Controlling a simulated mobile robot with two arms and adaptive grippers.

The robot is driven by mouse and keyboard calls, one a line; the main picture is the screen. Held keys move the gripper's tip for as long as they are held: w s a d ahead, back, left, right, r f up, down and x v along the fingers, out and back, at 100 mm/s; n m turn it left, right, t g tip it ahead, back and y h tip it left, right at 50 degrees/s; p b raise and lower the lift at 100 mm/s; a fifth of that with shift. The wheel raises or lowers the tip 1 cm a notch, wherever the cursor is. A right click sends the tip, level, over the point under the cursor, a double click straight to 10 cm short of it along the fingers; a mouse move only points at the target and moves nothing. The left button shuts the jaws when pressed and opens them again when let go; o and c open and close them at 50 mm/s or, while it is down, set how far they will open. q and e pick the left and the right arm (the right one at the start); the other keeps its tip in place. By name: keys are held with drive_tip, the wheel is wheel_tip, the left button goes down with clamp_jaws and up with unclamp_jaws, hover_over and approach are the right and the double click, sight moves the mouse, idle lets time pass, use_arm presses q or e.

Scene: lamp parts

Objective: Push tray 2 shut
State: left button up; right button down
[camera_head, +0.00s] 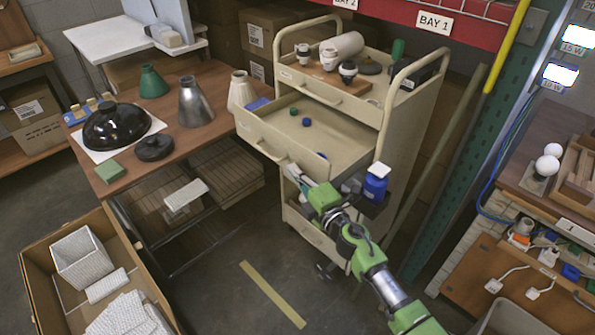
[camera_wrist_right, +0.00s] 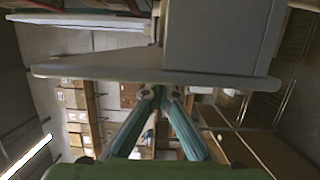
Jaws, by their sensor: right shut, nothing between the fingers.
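The beige cart (camera_head: 400,119) stands at the centre of the head view. One drawer, which I take as tray 2 (camera_head: 262,137), is pulled far out to the left, with small blue and green pieces inside; I cannot read a number on it. My right gripper (camera_head: 291,171) is shut and empty, just below the right end of this drawer's front. In the right wrist view the closed fingertips (camera_wrist_right: 161,90) are at the edge of a pale panel (camera_wrist_right: 100,73); I cannot tell whether they touch it. My left gripper is not in view.
A blue bottle (camera_head: 376,182) stands on a dark side holder right beside my right arm. A wooden table (camera_head: 180,143) with lamp shades is close to the open drawer's left. Lamp parts stand on the cart top. Floor in front is clear.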

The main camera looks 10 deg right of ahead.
sight(308, 164)
drive_tip(key=shift+w+d, duration=0.3)
drive_tip(key=shift+d, duration=0.05)
drive_tip(key=shift+d, duration=0.1)
drive_tip(key=w+d, duration=0.1)
drive_tip(key=w+d+b, duration=0.1)
drive_tip(key=d, duration=0.1)
drive_tip(key=shift+w+d, duration=0.15)
drive_tip(key=shift+w, duration=0.1)
drive_tip(key=shift+s, duration=0.1)
